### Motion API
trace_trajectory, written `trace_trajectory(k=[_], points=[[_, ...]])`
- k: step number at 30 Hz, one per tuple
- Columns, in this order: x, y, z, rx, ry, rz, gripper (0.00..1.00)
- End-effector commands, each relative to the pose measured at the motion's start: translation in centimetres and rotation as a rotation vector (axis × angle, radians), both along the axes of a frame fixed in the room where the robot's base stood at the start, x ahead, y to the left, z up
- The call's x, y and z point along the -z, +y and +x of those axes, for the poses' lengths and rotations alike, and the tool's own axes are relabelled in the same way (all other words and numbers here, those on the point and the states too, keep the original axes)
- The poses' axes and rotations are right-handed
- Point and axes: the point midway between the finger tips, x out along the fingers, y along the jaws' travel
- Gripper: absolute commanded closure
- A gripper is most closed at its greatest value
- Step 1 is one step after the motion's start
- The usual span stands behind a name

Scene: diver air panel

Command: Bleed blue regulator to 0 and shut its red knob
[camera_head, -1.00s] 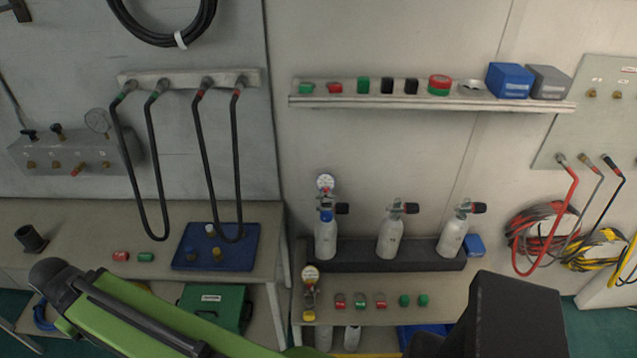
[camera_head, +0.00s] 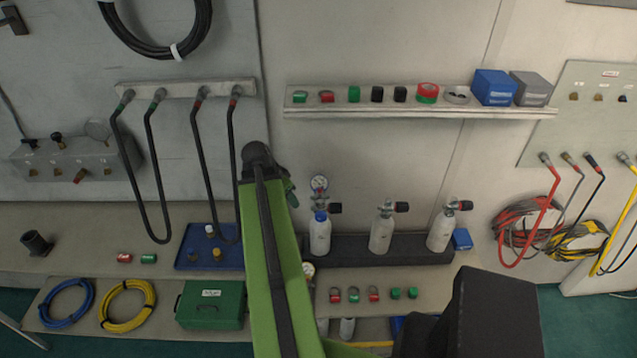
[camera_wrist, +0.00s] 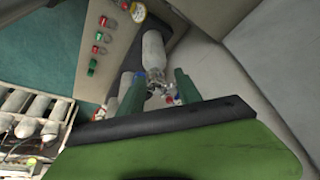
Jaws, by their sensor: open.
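The blue regulator (camera_head: 320,216), with a round white gauge (camera_head: 319,183), sits on top of the left grey cylinder (camera_head: 320,238). A dark knob (camera_head: 335,208) with a little red sticks out to its right. The gauge reading is too small to read.
Two more cylinders (camera_head: 383,233) with knobs stand to the right in the dark rack (camera_head: 420,256). Red and green caps (camera_head: 374,294) lie on the bench before it. A wall shelf (camera_head: 420,112) is above. A blue tray (camera_head: 190,261) and green case (camera_head: 211,304) are left.

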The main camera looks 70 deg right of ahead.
Motion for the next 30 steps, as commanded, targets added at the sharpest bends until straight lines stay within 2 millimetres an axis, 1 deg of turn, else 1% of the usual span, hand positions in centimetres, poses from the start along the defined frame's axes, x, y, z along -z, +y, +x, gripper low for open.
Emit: trace_trajectory(k=[4,7,20,21,24,27,30], points=[[0.1,-0.5,-0.2,0.003,0.0,-0.001,0.59],[0.1,-1.8,-0.6,0.004,-0.001,0.0,0.59],[0.1,-11.8,-4.8,0.003,-0.001,0.0,0.59],[2.0,-11.7,-4.8,0.0,-0.001,0.001,0.59],[3.6,-12.2,-5.1,0.0,0.0,0.0,0.59],[4.4,-12.6,-5.3,0.0,0.0,0.0,0.59],[4.8,-12.8,-5.4,0.0,0.0,0.0,0.59]])
